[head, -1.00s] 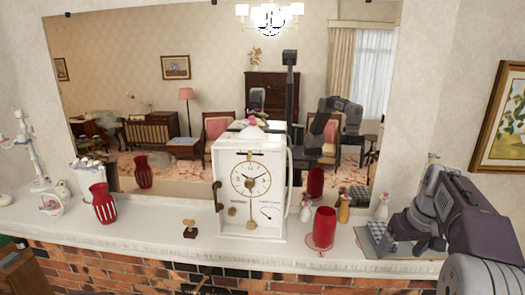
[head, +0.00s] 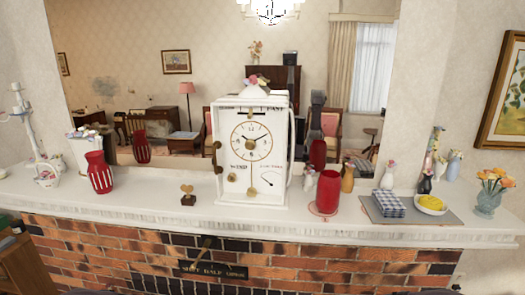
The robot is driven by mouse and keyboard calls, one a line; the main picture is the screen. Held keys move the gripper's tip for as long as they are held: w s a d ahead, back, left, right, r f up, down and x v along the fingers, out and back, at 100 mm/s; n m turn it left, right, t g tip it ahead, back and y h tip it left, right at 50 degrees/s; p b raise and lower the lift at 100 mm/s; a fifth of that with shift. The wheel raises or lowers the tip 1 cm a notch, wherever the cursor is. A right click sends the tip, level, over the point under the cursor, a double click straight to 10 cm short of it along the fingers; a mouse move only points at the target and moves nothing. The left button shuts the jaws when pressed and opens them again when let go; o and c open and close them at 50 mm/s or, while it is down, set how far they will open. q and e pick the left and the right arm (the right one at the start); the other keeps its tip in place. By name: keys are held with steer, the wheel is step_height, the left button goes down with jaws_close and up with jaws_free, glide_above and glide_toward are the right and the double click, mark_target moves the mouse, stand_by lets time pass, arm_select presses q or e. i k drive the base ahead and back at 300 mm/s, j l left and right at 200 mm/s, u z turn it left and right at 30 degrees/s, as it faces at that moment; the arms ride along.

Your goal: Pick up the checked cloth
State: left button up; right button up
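The checked cloth (head: 388,204), blue and white and folded into a small square pad, lies on the left part of a flat grey mat (head: 447,216) on the mantel shelf. A yellow dish (head: 431,205) with pale contents sits on the same mat, just right of the cloth. Neither of my grippers is in view.
Left of the mat stand a red glass vase (head: 327,193) and the white clock (head: 250,150). Right of it is a glass vase of orange flowers (head: 489,196). Small figurines (head: 425,183) stand behind the mat. A large mirror (head: 215,80) backs the shelf.

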mark_target(388, 205)
steer(key=l+z, duration=0.6)
steer(key=z, duration=0.25)
